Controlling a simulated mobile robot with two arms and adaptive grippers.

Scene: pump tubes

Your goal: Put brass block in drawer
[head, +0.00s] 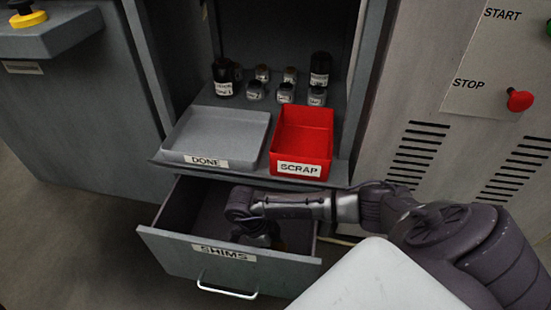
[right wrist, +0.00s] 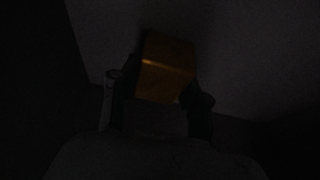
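The grey drawer labelled SHIMS (head: 175,246) is pulled open below the cabinet shelf. My right arm reaches over it, and my right gripper (head: 262,238) points down inside, mostly hidden by the arm and the drawer front. In the dark right wrist view, the brass block (right wrist: 166,68) shows at and between the fingers of the right gripper (right wrist: 160,90). It is too dark to tell whether the fingers press on the block or stand apart from it. My left gripper is not in view.
Above the drawer, a grey DONE tray (head: 240,123) and a red SCRAP bin (head: 304,124) stand on the shelf. Several jars and bottles (head: 286,92) stand behind them. A panel with a red STOP button (head: 519,101) is at the right.

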